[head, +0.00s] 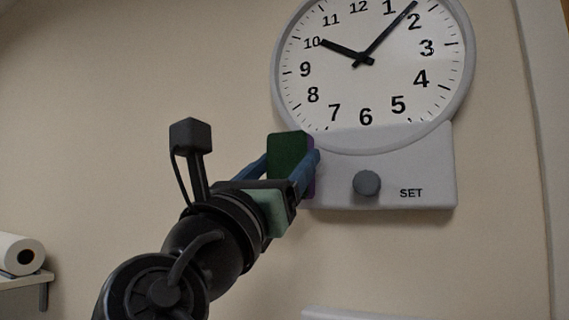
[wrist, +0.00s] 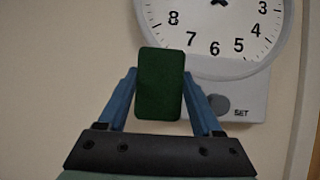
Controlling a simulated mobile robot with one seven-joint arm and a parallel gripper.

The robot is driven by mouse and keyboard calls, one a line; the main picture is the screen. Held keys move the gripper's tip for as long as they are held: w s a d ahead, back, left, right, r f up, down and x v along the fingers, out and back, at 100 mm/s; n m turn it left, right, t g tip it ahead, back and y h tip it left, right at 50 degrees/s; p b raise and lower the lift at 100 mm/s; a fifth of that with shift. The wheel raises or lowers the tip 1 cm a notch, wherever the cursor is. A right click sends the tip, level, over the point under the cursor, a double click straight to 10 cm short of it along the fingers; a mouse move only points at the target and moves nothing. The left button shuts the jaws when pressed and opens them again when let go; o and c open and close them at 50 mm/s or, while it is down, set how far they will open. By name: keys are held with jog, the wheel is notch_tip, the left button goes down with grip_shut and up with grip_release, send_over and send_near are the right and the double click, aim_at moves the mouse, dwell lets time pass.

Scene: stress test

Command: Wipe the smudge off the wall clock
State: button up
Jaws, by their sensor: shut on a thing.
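The wall clock (head: 385,85) has a round white face in a grey frame, with black numerals and two dark hands. It also shows in the wrist view (wrist: 225,25), cut off at the top. My gripper (head: 291,163) is shut on a dark green pad (head: 287,148) with a purple side, held upright between its blue fingers. In the head view the pad overlaps the clock's lower left edge; I cannot tell whether it touches. In the wrist view the pad (wrist: 160,85) hides part of the clock's left side. I can make out no smudge.
Below the dial is a grey panel (head: 425,170) with a round grey knob (head: 367,184) and the word SET. A paper roll (head: 20,255) lies on a shelf (head: 22,281) at the lower left. A pale edge shows at the bottom (head: 370,314). The wall left of the clock is bare.

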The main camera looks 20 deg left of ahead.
jog(key=shift+w, duration=0.95)
jog(key=shift+d, duration=2.05)
jog(key=shift+s+a+r, duration=0.1)
jog(key=shift+a, duration=0.05)
jog(key=shift+a+p, duration=0.35)
jog(key=shift+a, duration=1.6)
jog(key=shift+s+b, duration=0.45)
jog(key=shift+s, duration=2.45)
